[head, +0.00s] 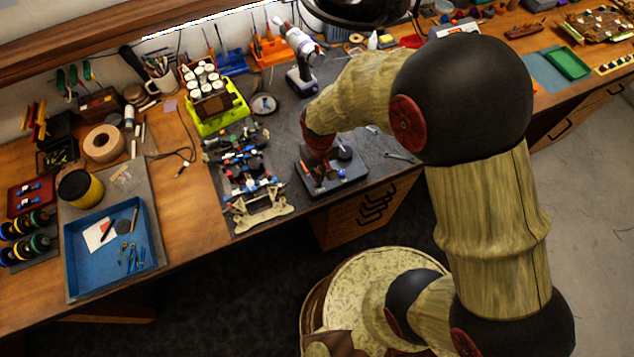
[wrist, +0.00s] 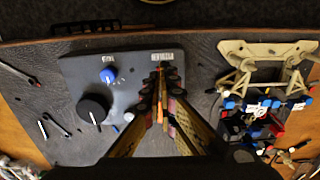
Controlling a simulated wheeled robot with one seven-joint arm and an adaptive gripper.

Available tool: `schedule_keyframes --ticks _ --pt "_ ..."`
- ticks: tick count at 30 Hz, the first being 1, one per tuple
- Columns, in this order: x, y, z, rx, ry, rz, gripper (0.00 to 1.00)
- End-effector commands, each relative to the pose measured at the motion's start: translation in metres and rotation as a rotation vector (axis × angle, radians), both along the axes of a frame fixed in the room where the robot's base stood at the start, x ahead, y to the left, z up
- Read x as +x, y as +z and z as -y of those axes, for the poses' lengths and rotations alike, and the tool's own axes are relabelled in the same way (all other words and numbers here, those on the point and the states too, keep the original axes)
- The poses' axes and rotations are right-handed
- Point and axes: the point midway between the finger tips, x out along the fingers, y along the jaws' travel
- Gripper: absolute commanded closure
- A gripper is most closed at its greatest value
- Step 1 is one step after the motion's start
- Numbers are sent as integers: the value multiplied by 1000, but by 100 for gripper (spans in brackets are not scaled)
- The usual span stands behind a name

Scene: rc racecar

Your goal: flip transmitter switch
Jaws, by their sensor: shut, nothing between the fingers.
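The transmitter (head: 350,178) is a grey box lying on the dark mat near the bench's front edge. In the wrist view the transmitter (wrist: 78,68) shows a blue knob (wrist: 108,76), a larger black knob (wrist: 92,108) and two small labels. My gripper (wrist: 161,78) is shut and empty, its fingertips over the right part of the box, just below the right-hand label. A small orange part shows by the tips and may be the switch; the fingers hide most of it. I cannot tell whether the tips touch it.
The racecar chassis (head: 262,205) lies close beside the transmitter, at its left in the head view. A cordless drill (head: 299,78) and a green bottle tray (head: 222,118) stand behind. Small tools (head: 400,157) lie on the mat at the right.

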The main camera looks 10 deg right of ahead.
Motion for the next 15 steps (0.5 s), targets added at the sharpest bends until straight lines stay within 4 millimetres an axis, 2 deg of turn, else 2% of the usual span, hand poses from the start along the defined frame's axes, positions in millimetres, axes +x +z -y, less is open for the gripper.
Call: schedule_keyframes --ticks 15 --pt "0 -8 0 0 0 0 100"
